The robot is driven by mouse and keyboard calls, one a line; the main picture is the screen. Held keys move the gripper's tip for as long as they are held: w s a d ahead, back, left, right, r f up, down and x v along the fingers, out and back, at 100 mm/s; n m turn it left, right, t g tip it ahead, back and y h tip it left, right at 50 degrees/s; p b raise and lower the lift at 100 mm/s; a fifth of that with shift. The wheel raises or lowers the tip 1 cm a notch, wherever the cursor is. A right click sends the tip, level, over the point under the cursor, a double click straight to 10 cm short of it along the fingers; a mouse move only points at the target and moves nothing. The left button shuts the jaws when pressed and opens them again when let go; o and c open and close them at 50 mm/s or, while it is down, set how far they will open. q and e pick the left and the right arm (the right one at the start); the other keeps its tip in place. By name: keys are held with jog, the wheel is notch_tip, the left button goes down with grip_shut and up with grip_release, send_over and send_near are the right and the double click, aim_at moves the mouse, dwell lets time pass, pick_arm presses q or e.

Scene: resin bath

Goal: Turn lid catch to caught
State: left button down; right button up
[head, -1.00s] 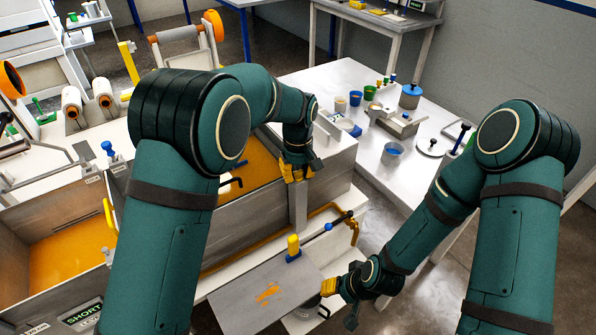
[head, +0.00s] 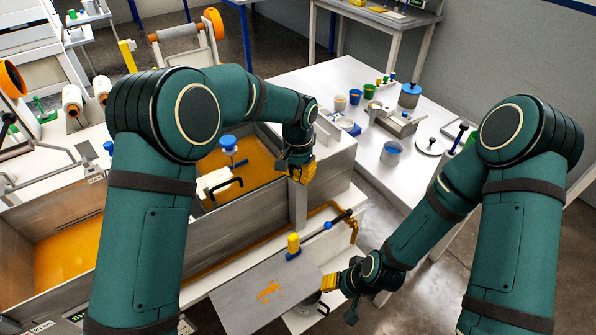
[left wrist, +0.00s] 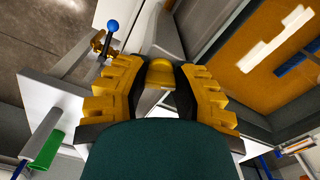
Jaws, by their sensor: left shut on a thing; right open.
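My left gripper (head: 301,172) is at the right end of the bath, by the top of a grey upright post (head: 298,203). In the left wrist view its yellow fingers (left wrist: 160,88) are shut on a rounded yellow knob (left wrist: 160,70), with a pale grey bar beyond it. I cannot tell for sure whether this knob is the lid catch, since the fingers hide most of it in the head view. My right gripper (head: 332,290) is open beside the right edge of a grey plate (head: 240,299) with orange smears.
The bath holds orange resin (head: 258,160), with a blue knob (head: 229,143) above it. A yellow peg on a blue base (head: 293,243) stands near the plate. A black lever (head: 340,219) sits right of the post. The white table (head: 340,80) carries cups and tools.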

aim_at(298, 171)
pick_arm(q)
jog(key=shift+m, duration=1.5)
jog(key=c, duration=0.7)
grip_release()
jog(key=shift+r, duration=0.1)
notch_tip(298, 171, up, 12)
